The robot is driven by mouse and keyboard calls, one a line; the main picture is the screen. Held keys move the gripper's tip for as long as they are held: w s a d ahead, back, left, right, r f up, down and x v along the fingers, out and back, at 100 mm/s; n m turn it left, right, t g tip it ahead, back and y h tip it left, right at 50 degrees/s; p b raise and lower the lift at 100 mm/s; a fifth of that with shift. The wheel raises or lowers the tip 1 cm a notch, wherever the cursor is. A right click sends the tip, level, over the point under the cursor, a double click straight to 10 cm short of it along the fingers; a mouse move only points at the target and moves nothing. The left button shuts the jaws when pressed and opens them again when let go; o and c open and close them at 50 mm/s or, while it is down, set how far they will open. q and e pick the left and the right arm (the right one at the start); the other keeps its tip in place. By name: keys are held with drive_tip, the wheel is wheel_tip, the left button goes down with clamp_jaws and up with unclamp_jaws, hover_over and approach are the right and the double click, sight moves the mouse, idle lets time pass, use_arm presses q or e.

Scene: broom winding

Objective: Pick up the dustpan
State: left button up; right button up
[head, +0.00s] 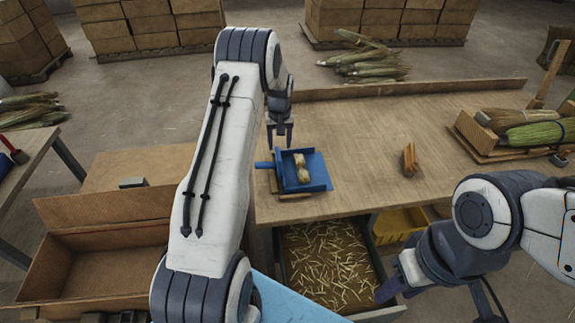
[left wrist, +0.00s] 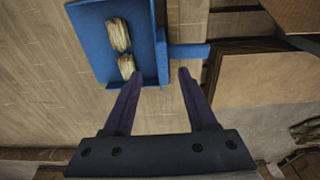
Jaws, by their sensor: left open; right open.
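The blue dustpan (head: 318,180) lies on the wooden workbench near its left front corner, with its handle (head: 263,165) pointing left. Two pale straw bundles (head: 300,160) lie in it. My left gripper (head: 280,143) is open and empty, just behind the dustpan in the head view. In the left wrist view the pan (left wrist: 90,45) is at the upper left. The handle (left wrist: 188,50) runs right from it, just beyond the open fingertips (left wrist: 160,73). My right gripper (head: 392,288) is low by the open drawer, away from the dustpan and partly hidden by its arm.
An open drawer of straw bits (head: 325,265) sticks out below the bench front. An orange-brown item (head: 409,160) lies mid-bench. A wooden tray of brooms (head: 495,150) stands at the right. An open cardboard box (head: 95,265) is at the left. The bench behind the dustpan is clear.

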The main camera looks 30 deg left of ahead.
sight(278, 154)
use_arm(q)
wheel_tip(278, 154, down, 3)
drive_tip(key=shift+w+a+r+p, duration=0.1)
drive_tip(key=shift+r+p, duration=0.1)
drive_tip(key=shift+p, duration=0.1)
drive_tip(key=f+p, duration=0.1)
drive_tip(key=f, duration=0.1)
drive_tip(key=f+p, duration=0.1)
drive_tip(key=shift+w+a+f, duration=0.2)
drive_tip(key=shift+a+f, duration=0.15)
drive_tip(key=shift+a, duration=0.05)
drive_tip(key=shift+f+p, duration=0.35)
drive_tip(key=shift+f, duration=0.4)
drive_tip(key=shift+w, duration=0.1)
clamp_jaws()
drive_tip(key=shift+r, duration=0.1)
